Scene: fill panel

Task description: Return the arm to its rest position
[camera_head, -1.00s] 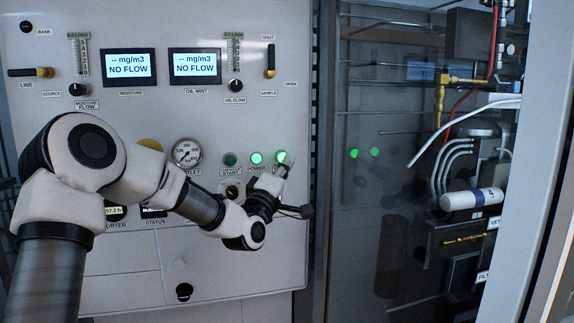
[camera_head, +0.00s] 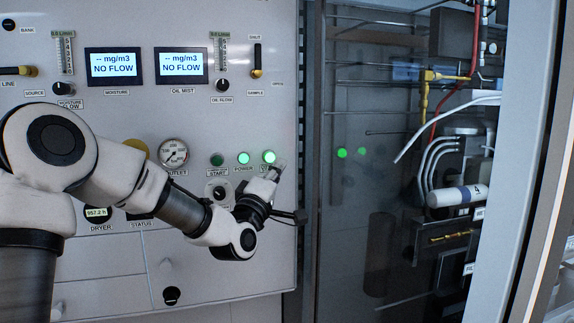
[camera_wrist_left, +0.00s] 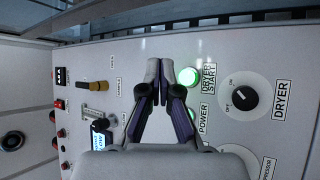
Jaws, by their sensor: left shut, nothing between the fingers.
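My left arm comes in from the left in the head view. Its gripper (camera_head: 277,168) is in front of the white control panel (camera_head: 225,270), just below and right of a lit green button (camera_head: 269,157). In the left wrist view the two fingers of the gripper (camera_wrist_left: 160,72) are together with nothing between them. The lit green button labelled DRYER START (camera_wrist_left: 188,77) is just right of the fingertips there. I cannot tell whether the fingertips touch the panel. My right gripper is not in view.
The panel carries two displays reading NO FLOW (camera_head: 181,65), a round gauge (camera_head: 173,153) and several knobs. A dryer knob (camera_wrist_left: 241,96) shows in the wrist view. Right of the panel is a dark cabinet (camera_head: 350,220) with pipes and a white cylinder (camera_head: 457,196).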

